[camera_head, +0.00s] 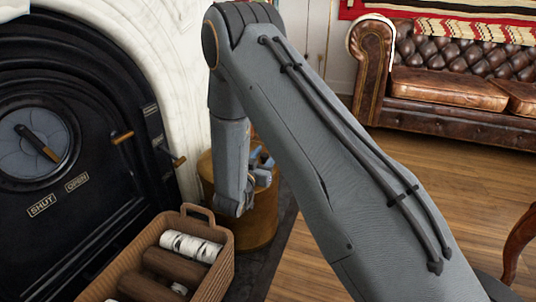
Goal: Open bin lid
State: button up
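A round brown-gold bin (262,218) stands on the floor beside the fireplace, in the middle of the head view. My arm hides much of its top, so I cannot make out how its lid sits. My gripper (262,166) is at the bin's top, right of my vertical wrist link. Its fingers are small and partly hidden. I cannot tell whether they touch the bin or how far apart they are.
A wicker basket (222,262) with dark logs and white rolls stands in front of the bin. A black fireplace door (95,150) with brass handles and a white marble surround is at left. A brown leather sofa (450,85) is at back right, with open wooden floor before it.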

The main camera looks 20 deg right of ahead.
jog(key=shift+b+x, duration=0.45)
jog(key=shift+x, duration=0.95)
grip_shut()
